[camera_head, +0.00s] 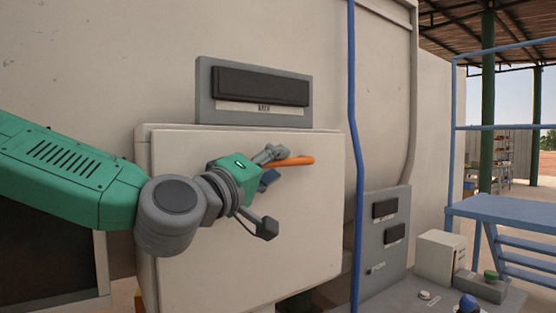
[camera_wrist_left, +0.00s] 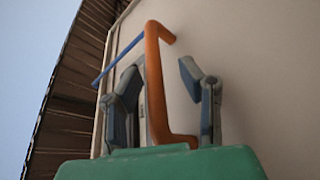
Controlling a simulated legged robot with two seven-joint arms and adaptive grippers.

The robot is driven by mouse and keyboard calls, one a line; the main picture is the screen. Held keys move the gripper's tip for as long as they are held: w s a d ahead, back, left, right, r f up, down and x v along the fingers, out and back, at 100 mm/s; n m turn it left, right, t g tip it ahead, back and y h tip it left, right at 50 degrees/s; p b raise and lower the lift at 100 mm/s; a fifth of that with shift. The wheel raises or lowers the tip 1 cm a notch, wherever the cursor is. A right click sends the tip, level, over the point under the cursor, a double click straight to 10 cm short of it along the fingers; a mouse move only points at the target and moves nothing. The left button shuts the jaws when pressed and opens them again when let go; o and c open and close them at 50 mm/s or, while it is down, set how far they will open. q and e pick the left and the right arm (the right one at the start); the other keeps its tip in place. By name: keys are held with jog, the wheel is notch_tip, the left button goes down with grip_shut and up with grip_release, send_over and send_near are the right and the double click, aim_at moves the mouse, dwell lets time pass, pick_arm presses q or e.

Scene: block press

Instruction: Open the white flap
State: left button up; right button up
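The white flap (camera_head: 300,225) is a large pale panel in the head view, upright and shut against the machine as far as I can see. An orange bar handle (camera_head: 296,161) sticks out at its upper right. My left gripper (camera_head: 268,190) is in front of the flap, at the handle, with its fingers spread. In the left wrist view, the orange handle (camera_wrist_left: 154,85) stands between the open fingers of the left gripper (camera_wrist_left: 161,70), with gaps on both sides. Part of the handle is hidden behind a finger in the head view. My right gripper is out of view.
A grey frame with a dark slot (camera_head: 260,86) sits above the flap. A blue upright pipe (camera_head: 352,120) runs close to the flap's right edge. A grey control panel (camera_head: 385,235) and a bench with buttons (camera_head: 425,296) are at the right.

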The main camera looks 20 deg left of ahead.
pick_arm(q)
jog(key=shift+w+d+r, duration=0.2)
jog(key=shift+w+d, duration=0.55)
jog(key=shift+d, duration=0.1)
jog(key=shift+a, duration=0.55)
grip_shut()
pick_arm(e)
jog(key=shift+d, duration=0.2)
pick_arm(q)
jog(key=shift+d+f, duration=0.1)
jog(key=shift+d, duration=0.05)
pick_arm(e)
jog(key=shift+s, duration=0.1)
